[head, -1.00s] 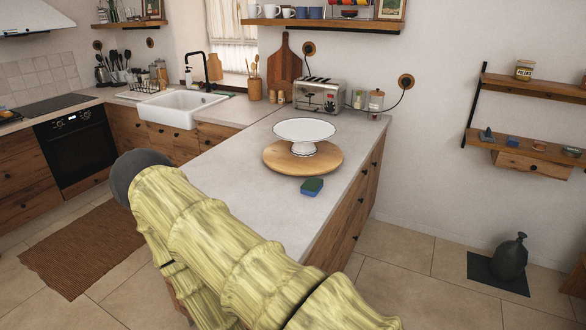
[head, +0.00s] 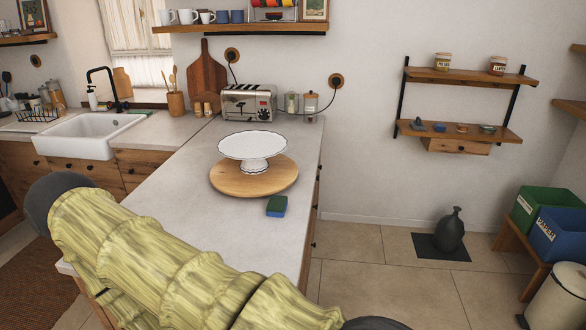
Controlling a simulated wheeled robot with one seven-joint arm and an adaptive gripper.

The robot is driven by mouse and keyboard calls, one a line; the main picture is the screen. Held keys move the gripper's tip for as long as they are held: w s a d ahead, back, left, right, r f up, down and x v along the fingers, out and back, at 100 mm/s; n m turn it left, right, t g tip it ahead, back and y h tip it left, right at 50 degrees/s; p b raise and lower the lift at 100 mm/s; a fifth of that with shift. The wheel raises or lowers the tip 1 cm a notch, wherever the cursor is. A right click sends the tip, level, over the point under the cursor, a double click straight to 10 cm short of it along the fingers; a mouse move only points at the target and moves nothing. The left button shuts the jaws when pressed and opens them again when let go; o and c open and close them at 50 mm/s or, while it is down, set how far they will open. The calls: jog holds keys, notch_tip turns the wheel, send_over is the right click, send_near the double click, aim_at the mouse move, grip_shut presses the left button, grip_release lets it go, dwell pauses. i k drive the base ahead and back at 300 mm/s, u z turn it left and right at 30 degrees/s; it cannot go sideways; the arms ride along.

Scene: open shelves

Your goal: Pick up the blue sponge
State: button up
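The blue sponge (head: 277,207) with a green side lies on the light countertop (head: 184,219), just in front of the round wooden board and near the counter's right edge. A second small blue item (head: 439,127) sits on the lower wall shelf; it is too small to identify. My arm, in a yellow-green sleeve, crosses the lower left of the head view. My gripper is not visible, so its state is not shown.
A white cake stand (head: 252,147) stands on the wooden board (head: 228,185) behind the sponge. A toaster (head: 249,103) and jars are at the back. Floor to the right is clear up to a dark vase (head: 451,231) and bins (head: 556,239).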

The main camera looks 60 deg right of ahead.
aim_at(277, 206)
jog(key=z, duration=1.55)
